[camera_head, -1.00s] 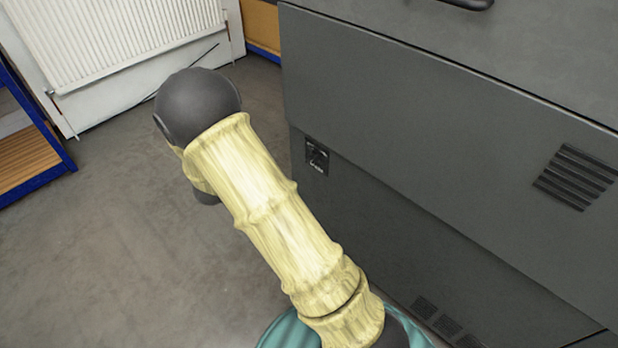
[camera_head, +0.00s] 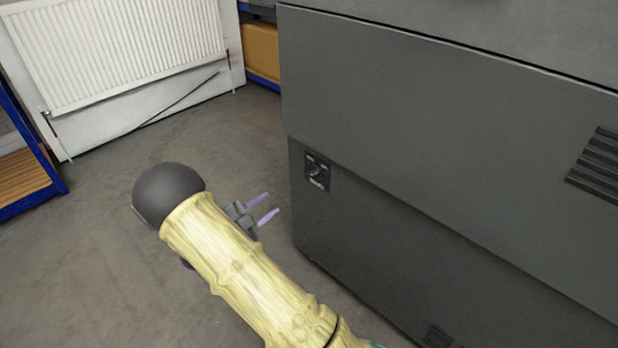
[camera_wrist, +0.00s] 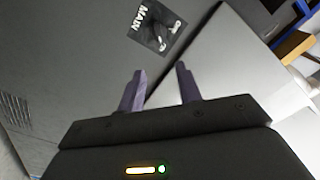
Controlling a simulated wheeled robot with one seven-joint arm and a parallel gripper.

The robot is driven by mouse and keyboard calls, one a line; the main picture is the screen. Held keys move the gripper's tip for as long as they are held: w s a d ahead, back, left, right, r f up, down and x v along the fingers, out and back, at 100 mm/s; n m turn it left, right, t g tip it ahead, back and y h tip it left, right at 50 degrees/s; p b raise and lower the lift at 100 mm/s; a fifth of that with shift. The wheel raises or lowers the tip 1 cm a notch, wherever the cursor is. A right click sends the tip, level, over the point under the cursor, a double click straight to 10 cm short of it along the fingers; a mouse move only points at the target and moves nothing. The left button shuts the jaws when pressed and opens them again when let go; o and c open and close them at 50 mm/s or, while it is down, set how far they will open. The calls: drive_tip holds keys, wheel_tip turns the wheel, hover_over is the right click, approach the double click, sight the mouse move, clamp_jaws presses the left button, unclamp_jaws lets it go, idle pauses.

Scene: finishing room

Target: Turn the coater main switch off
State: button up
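The main switch (camera_head: 317,171) is a small dark plate with a rotary knob on the lower side panel of the dark grey coater (camera_head: 420,110), close to its left corner. In the wrist view the switch (camera_wrist: 158,27) shows near the top, with a black knob and the label "MAIN"; which way the knob points is hard to tell. My gripper (camera_head: 264,207) has two purple fingers, apart and empty, left of the switch and a little lower in the picture. In the wrist view my gripper (camera_wrist: 160,88) is open, with the switch beyond the fingertips and not touched.
A white radiator (camera_head: 120,45) stands at the back left. A blue-framed shelf (camera_head: 25,170) is at the left edge, and another shelf with a tan box (camera_head: 262,48) is behind the coater. The grey floor (camera_head: 110,270) left of the coater is clear.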

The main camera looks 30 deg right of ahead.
sight(311, 175)
drive_tip(key=b+x, duration=0.5)
drive_tip(key=x, duration=1.2)
drive_tip(key=shift+f, duration=0.1)
drive_tip(key=shift+a, duration=0.1)
clamp_jaws()
